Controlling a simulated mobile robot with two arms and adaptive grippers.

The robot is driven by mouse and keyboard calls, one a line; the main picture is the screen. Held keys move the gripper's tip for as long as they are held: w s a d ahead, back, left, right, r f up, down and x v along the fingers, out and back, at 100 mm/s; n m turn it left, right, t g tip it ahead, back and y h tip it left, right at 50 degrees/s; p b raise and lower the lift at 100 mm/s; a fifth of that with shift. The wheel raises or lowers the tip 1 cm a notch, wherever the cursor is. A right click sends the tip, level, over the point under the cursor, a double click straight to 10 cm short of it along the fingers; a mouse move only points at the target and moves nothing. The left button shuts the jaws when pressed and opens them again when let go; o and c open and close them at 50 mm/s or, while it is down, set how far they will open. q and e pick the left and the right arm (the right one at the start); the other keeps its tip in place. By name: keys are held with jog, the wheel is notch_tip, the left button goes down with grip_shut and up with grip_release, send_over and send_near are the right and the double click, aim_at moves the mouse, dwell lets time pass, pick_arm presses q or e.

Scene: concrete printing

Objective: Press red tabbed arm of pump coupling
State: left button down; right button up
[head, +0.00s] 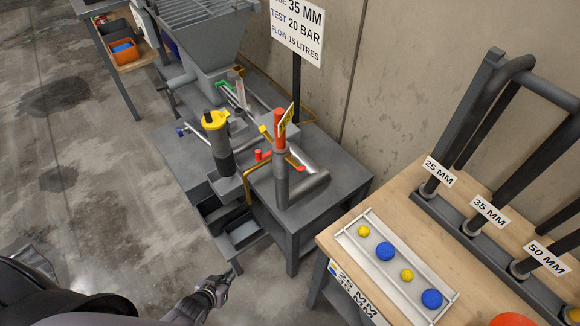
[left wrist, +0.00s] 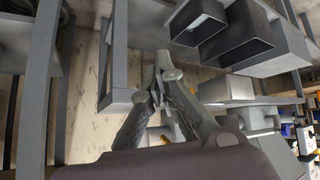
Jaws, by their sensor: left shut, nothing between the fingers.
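The pump coupling (head: 282,185) is a grey upright pipe with a side elbow, on a grey metal stand in the middle of the head view. A short red tab (head: 259,155) sticks out on its left and a red arm (head: 294,163) lies on its right. A taller red piece (head: 279,130) with a yellow tag stands above. My left gripper (head: 225,280) is shut and empty, low in front of the stand and well apart from the coupling. Its closed fingers (left wrist: 163,62) fill the middle of the left wrist view, where I cannot make out the red arm.
A wooden bench (head: 334,240) with a white tray (head: 372,262) of yellow and blue balls stands at the right. Grey bins (head: 243,233) sit low beside the stand. A grey hopper (head: 205,35) is behind. Open concrete floor (head: 110,190) lies left.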

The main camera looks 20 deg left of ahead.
pick_arm(q)
jog(key=w+d+r+n+t+h+b, duration=0.15)
jog(key=w+r+t, duration=0.25)
jog(key=w+r, duration=0.55)
jog(key=w+d+r+t+h+b, duration=0.1)
jog(key=d+r+t+h, duration=0.2)
jog(key=r, duration=1.1)
jog(key=w+d+r+t+h+b, duration=0.2)
jog(key=d+r+t+h, duration=0.1)
jog(key=r, duration=1.2)
jog(key=shift+d+n+h, duration=0.45)
pick_arm(e)
notch_tip(320, 180, down, 6)
jog(key=shift+r, duration=0.15)
pick_arm(q)
jog(key=shift+w, duration=0.1)
notch_tip(320, 180, up, 3)
jog(key=p, duration=0.2)
send_over(295, 163)
jog(key=s+a, duration=0.2)
jog(key=a, duration=0.1)
jog(key=d+f, duration=0.1)
jog(key=s+d+f, duration=0.1)
jog(key=f, duration=0.1)
jog(key=shift+s+d+f, duration=0.15)
jog(key=shift+d+f, duration=0.05)
jog(key=shift+f, duration=0.1)
pick_arm(e)
notch_tip(295, 163, up, 3)
jog(key=shift+f, duration=0.1)
